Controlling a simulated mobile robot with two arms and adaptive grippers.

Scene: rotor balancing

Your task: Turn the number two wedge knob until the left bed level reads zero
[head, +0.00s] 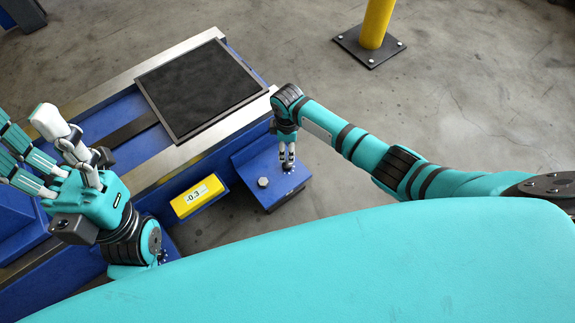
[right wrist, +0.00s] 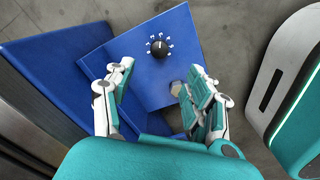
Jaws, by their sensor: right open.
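A black round knob (right wrist: 158,48) with white marks around it sits on top of a blue wedge block (right wrist: 140,83), which also shows in the head view (head: 252,164). No number label on the knob can be read. My right gripper (head: 287,165) points down over the block near the knob. In the right wrist view its fingers (right wrist: 157,78) are apart and empty, with the knob beyond their tips. A yellow level (head: 185,206) with a digital display reads about -0.3. My left gripper (head: 25,122) is raised at the left with fingers spread and empty.
A blue machine bed with steel rails and a dark square plate (head: 200,88) lies behind the level. A bolt head (head: 263,182) stands on the wedge block beside the knob. A yellow post (head: 376,22) is bolted to the floor at the back.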

